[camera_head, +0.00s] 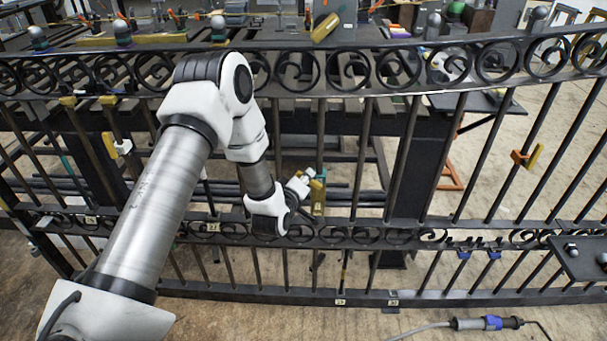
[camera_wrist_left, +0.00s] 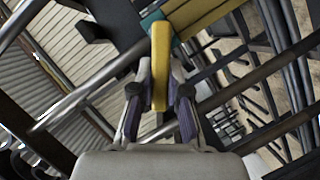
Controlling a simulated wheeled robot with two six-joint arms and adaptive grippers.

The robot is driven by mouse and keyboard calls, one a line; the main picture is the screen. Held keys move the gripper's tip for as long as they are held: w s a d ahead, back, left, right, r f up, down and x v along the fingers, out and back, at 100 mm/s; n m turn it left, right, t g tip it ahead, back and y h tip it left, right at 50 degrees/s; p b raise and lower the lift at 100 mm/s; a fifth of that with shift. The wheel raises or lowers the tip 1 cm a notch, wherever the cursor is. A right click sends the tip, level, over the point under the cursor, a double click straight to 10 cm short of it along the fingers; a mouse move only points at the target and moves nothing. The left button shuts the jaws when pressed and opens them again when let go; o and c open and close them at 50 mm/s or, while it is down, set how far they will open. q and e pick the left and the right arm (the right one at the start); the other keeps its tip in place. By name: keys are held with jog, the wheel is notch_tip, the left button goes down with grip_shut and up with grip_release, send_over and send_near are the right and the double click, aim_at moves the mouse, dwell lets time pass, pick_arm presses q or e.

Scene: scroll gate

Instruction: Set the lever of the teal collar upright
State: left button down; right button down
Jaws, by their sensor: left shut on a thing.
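The teal collar (camera_head: 321,174) sits on an upright bar in the middle of the gate, and only a small part of it shows. Its yellow lever (camera_head: 318,198) lies close along the bar below the teal part in the head view. My left gripper (camera_head: 306,187) is at this lever, coming from the left. In the left wrist view, the gripper (camera_wrist_left: 159,98) is shut on the yellow lever (camera_wrist_left: 160,55), with one finger on each side. The teal collar (camera_wrist_left: 151,19) shows behind the lever's far end, partly hidden. My right gripper is in neither view.
The dark gate has scroll rails (camera_head: 400,72) above and below and many upright bars. A cabled tool (camera_head: 487,323) lies on the floor.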

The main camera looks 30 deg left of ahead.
aim_at(319, 169)
pick_arm(q)
jog(key=m+p, duration=0.1)
jog(key=d+r+m+g+y+p, duration=0.1)
jog(key=w+r+m+g+p, duration=0.1)
jog(key=m, duration=0.1)
jog(key=shift+d+y+p, duration=0.25)
jog(key=shift+y+p, duration=0.05)
jog(key=shift+p, duration=0.05)
jog(key=shift+w+d+m+g+y+p, duration=0.2)
jog(key=shift+d+m+g+y+p, duration=0.25)
jog(key=shift+m+p, duration=0.35)
jog(key=shift+w+d+m+g+y+p, duration=0.2)
jog(key=shift+m+y, duration=0.1)
jog(key=shift+m, duration=0.2)
jog(key=shift+w+d+m+g+y+p, duration=0.1)
jog(key=shift+d+m+y, duration=0.15)
jog(key=shift+m, duration=0.25)
jog(key=c, duration=1.1)
grip_release()
